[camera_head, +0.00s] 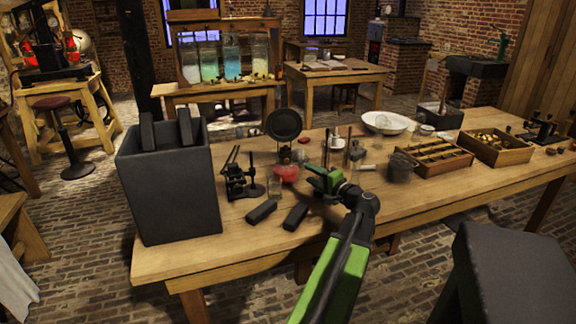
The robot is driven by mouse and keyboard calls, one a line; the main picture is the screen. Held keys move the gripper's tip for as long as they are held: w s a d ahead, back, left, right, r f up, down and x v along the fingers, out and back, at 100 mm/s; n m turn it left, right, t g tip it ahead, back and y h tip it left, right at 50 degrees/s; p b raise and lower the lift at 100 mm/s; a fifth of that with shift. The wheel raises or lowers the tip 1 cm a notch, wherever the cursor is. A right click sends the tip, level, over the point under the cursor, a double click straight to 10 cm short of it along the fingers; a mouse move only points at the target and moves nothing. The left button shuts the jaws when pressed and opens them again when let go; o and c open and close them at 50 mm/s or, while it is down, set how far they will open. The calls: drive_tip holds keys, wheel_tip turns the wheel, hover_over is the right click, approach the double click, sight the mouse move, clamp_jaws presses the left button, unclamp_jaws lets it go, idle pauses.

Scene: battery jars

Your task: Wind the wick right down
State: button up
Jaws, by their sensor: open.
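A small oil lamp with a red base (286,174) stands on the wooden workbench (225,255), near the middle. A dark round reflector dish (284,124) sits above it. The wick and its winding knob are too small to make out. My gripper (313,178), green, is open with nothing visible in its jaws. It is just to the right of the red base, its fingers pointing left towards the lamp. I cannot tell whether a finger touches the lamp.
A tall dark box (170,195) fills the bench's left end. A black instrument (238,178) stands left of the lamp. Two dark blocks lie in front, one of them here (261,211). Bottles, a white bowl (387,122) and wooden trays (433,158) crowd the right.

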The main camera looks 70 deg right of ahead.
sight(287, 161)
drive_tip(key=x, duration=1.2)
drive_tip(key=shift+w+d+b, duration=0.1)
drive_tip(key=shift+w+b, duration=0.3)
clamp_jaws()
